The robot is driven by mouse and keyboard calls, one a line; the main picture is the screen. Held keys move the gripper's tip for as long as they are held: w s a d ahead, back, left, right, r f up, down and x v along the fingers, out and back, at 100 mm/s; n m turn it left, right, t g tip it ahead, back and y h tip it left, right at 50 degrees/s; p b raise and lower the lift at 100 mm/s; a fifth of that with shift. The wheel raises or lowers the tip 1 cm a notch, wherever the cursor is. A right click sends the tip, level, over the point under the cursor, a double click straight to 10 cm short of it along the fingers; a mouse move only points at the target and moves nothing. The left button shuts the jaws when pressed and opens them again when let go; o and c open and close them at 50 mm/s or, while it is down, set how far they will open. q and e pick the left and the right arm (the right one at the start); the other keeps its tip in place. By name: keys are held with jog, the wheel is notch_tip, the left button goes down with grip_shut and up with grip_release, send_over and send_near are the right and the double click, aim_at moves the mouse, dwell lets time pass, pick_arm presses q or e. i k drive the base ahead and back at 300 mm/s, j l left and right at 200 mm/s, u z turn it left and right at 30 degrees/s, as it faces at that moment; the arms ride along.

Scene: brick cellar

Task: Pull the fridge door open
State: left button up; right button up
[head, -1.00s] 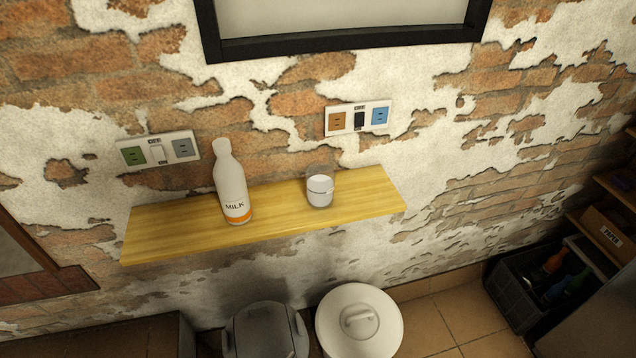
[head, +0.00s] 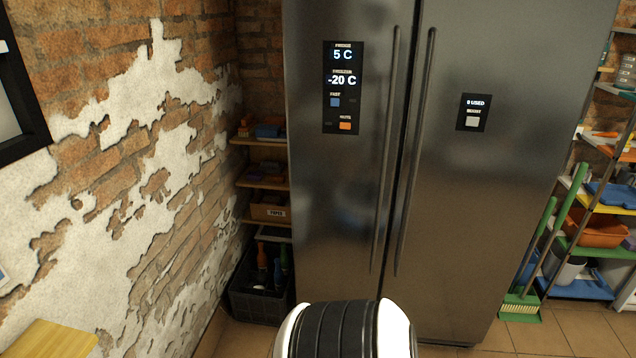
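A tall dark steel fridge (head: 330,200) with two side-by-side doors stands ahead in the head view. Both doors look shut. The left door has a long vertical handle (head: 387,150) and a display reading 5 C and -20 C. The right door (head: 490,200) has its own long handle (head: 414,150) close beside the first, and a small panel. A black and white rounded part, probably mine, shows at the bottom centre and covers the fridge's lower front. Neither of my grippers is in view.
Shelves (head: 262,182) and a dark crate with bottles (head: 262,290) stand left of the fridge, by the brick wall. A yellow wall shelf (head: 50,340) juts in at lower left. A green broom (head: 522,300) and a loaded rack (head: 590,240) stand at right.

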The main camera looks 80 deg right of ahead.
aim_at(470, 201)
jog(key=z, duration=3.45)
